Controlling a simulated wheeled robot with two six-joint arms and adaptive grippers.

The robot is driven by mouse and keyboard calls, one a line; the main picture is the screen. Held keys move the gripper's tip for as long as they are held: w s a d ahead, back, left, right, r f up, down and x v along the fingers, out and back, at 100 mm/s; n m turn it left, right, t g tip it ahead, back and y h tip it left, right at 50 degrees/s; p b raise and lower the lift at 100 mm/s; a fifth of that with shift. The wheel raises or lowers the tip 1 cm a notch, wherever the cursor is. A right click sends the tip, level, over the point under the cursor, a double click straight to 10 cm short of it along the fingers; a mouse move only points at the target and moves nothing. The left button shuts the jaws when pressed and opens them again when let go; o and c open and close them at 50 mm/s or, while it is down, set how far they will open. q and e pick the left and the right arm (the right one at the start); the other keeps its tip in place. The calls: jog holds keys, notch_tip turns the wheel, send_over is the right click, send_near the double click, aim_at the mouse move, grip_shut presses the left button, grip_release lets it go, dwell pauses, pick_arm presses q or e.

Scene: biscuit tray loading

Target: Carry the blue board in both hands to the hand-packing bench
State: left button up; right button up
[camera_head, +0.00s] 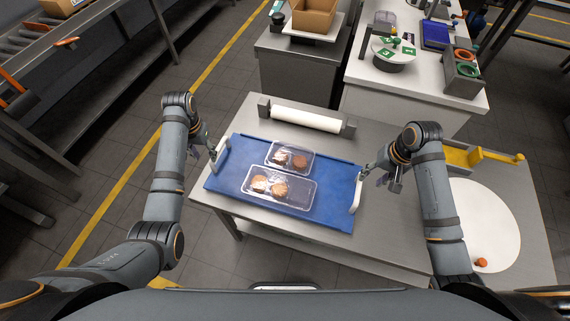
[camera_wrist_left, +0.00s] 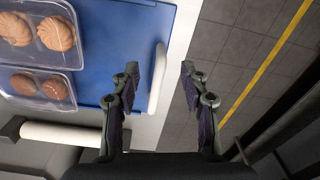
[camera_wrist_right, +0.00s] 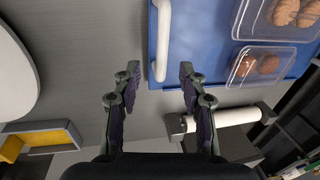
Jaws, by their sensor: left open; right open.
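The blue board (camera_head: 225,182) lies flat on a metal table, with a white handle at each short end. Two clear trays of biscuits, a rear one (camera_head: 290,157) and a front one (camera_head: 280,189), sit on it. My left gripper (camera_head: 213,151) is open by the left handle (camera_head: 220,155); in the left wrist view that handle (camera_wrist_left: 157,78) shows between the finger lines, just beyond the tips. My right gripper (camera_head: 368,174) is open by the right handle (camera_head: 357,190); in the right wrist view that handle (camera_wrist_right: 163,40) lies ahead, between the finger lines. Neither gripper is closed on a handle.
A white roll (camera_head: 306,119) in a holder stands behind the board. A white disc (camera_head: 482,225) and a yellow-handled piece (camera_head: 480,155) are on the right. A bench (camera_head: 465,98) with a blue item and coloured rings stands behind. Floor is clear at left.

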aim_at(212, 164)
pick_arm(q)
jog(key=w, duration=0.2)
jog(key=shift+w+r, duration=0.35)
jog(key=shift+w, duration=0.05)
jog(key=shift+s+r, duration=0.3)
jog(key=shift+s, duration=0.2)
jog(key=shift+s+r, duration=0.25)
jog(key=shift+s, duration=0.2)
jog(key=f, duration=1)
jog(key=shift+w, duration=0.3)
pick_arm(e)
jog(key=f, duration=0.2)
jog(key=w+a+f, duration=0.1)
jog(key=f, duration=0.5)
jog(key=shift+w+a+f, duration=0.15)
jog(key=shift+w+a, duration=0.1)
jog(key=shift+w, duration=0.05)
pick_arm(q)
jog(key=shift+w+f, duration=0.1)
jog(key=shift+f, duration=0.35)
pick_arm(e)
jog(key=shift+w+f, duration=0.15)
jog(key=shift+f, duration=0.35)
jog(key=shift+a+r, duration=0.1)
pick_arm(q)
grip_shut()
pick_arm(e)
grip_shut()
pick_arm(q)
jog(key=shift+r, duration=0.1)
